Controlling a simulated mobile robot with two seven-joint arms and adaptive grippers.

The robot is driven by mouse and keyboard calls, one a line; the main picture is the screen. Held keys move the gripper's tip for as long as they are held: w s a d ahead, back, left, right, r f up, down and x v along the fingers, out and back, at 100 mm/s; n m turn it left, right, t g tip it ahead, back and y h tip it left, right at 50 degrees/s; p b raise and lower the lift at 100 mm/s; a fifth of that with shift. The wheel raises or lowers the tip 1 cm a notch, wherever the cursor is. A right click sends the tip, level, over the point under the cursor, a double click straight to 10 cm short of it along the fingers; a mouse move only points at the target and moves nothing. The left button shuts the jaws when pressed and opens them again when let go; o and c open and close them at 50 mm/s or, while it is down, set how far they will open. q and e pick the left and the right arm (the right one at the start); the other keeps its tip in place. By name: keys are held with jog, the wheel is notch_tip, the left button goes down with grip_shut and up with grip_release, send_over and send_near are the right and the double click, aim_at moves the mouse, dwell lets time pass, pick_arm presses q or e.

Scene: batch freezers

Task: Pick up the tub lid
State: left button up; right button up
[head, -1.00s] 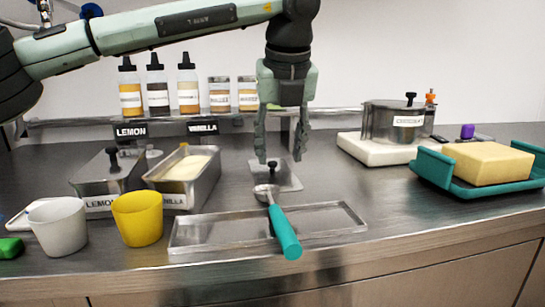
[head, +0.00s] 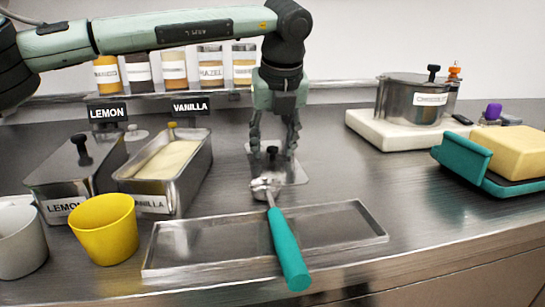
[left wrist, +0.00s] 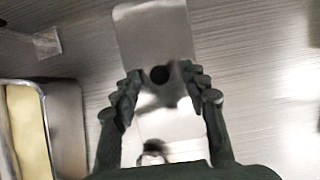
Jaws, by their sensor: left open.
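The tub lid (head: 293,177) is a flat metal plate with a black knob (head: 273,152), lying on the steel counter behind the scoop. It also shows in the left wrist view (left wrist: 150,28), with its knob (left wrist: 160,75) between the fingers. My left gripper (head: 273,156) points down over the lid, open, with one finger on each side of the knob. In the left wrist view my left gripper (left wrist: 161,82) shows a gap between each finger and the knob. Whether the fingertips touch the plate is unclear. My right gripper is not in view.
A teal-handled scoop (head: 287,245) lies across the shallow tray (head: 345,233) in front. The open vanilla tub (head: 198,175), lidded lemon tub (head: 50,178) and yellow cup (head: 104,230) stand left. A chocolate pot (head: 405,105) stands back right. Counter right of the lid is clear.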

pick_arm(q)
jog(key=shift+w+f, duration=0.15)
jog(key=shift+f, duration=0.05)
grip_shut()
dwell(0.3)
